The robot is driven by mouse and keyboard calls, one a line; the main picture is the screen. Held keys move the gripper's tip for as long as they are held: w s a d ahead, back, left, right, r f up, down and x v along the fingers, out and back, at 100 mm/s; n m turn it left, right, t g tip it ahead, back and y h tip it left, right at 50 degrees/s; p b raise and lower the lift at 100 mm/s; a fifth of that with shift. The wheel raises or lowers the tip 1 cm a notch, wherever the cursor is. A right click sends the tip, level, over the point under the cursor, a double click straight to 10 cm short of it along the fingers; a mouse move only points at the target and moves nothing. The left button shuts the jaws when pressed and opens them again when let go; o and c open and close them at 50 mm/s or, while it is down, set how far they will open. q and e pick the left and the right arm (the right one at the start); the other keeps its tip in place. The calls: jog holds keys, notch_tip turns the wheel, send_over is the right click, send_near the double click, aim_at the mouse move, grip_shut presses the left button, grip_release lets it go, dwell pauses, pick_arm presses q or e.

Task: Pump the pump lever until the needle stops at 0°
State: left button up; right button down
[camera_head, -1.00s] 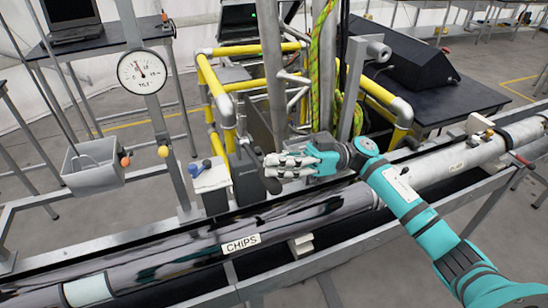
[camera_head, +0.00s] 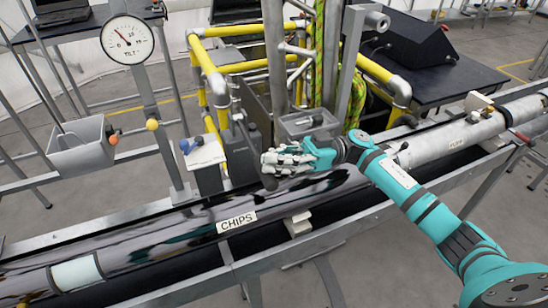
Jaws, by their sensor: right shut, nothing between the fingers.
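The tilt gauge (camera_head: 127,40) is a white round dial on a grey post at upper left. The pump lever's dark rounded end (camera_head: 269,182) shows just below my right gripper, in front of the pump's grey housing; most of the lever is hidden. My right gripper (camera_head: 270,163) has pale fingers, shut with nothing between them. It is over the lever end, close to or touching it; I cannot tell which. My left gripper is out of view.
A long dark pipe labelled CHIPS (camera_head: 237,222) lies in a trough across the front. Yellow railings (camera_head: 208,68) and a rope-wrapped post stand behind the gripper. A grey bin (camera_head: 82,147) hangs at left. A black table (camera_head: 455,90) stands at back right.

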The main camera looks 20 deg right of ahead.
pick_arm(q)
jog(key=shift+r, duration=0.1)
pick_arm(e)
jog(key=r+p, duration=0.3)
jog(key=p, duration=0.1)
jog(key=shift+s+a+r, duration=0.2)
jog(key=shift+a+r, duration=0.05)
jog(key=shift+r, duration=0.15)
pick_arm(q)
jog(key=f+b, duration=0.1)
jog(key=b, duration=0.3)
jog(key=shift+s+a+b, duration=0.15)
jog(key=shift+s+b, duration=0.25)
pick_arm(e)
jog(key=d+f, duration=0.1)
jog(key=d, duration=0.8)
jog(key=shift+w+d+f, duration=0.2)
jog(key=shift+d+f, duration=0.15)
